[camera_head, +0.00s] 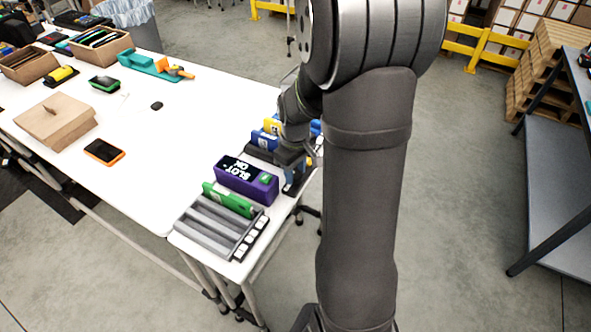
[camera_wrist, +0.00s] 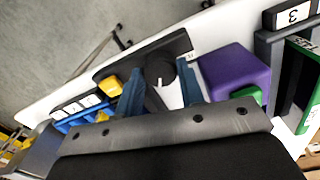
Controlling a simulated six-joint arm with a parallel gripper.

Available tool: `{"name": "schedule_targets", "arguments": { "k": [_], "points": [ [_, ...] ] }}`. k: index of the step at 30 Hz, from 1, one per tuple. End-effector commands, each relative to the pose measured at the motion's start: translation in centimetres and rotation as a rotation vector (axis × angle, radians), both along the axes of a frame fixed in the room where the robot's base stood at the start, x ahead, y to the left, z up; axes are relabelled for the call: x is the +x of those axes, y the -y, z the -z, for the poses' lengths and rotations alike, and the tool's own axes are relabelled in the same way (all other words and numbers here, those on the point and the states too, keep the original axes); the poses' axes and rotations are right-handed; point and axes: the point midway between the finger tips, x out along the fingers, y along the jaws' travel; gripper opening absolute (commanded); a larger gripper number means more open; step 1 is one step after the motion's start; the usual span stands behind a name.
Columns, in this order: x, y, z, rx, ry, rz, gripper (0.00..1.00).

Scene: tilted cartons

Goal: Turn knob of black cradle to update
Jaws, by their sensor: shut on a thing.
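The black cradle (camera_wrist: 118,66) lies across the middle of the wrist view, with its round dark knob (camera_wrist: 160,67) on top. My gripper (camera_wrist: 161,76) has its two blue-grey fingers on either side of the knob and is shut on it. A pale piece shows between the fingers. In the head view my gripper (camera_head: 291,176) is at the right edge of the white table, and my arm hides much of the cradle. A purple box (camera_head: 243,180) with a black display, partly reading "SLOT", stands beside the cradle; it also shows in the wrist view (camera_wrist: 236,75).
A grey slotted rack (camera_head: 212,228) with a green carton (camera_head: 229,199) stands in front of the purple box. Blue and yellow items (camera_head: 264,140) stand close behind the cradle. A cardboard box (camera_head: 56,120) and an orange-edged device (camera_head: 104,151) lie left. The table's middle is mostly clear.

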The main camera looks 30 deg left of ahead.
Motion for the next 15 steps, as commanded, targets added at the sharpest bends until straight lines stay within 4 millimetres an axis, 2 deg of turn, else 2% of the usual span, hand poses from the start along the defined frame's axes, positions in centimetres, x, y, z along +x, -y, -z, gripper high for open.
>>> {"name": "schedule_targets", "arguments": {
  "k": [6, 15],
  "points": [
    [0.04, -0.04, -0.07, 0.001, 0.001, 0.156, 0.12],
    [0.05, -0.05, -0.08, 0.002, 0.001, 0.284, 0.12]
  ]
}}
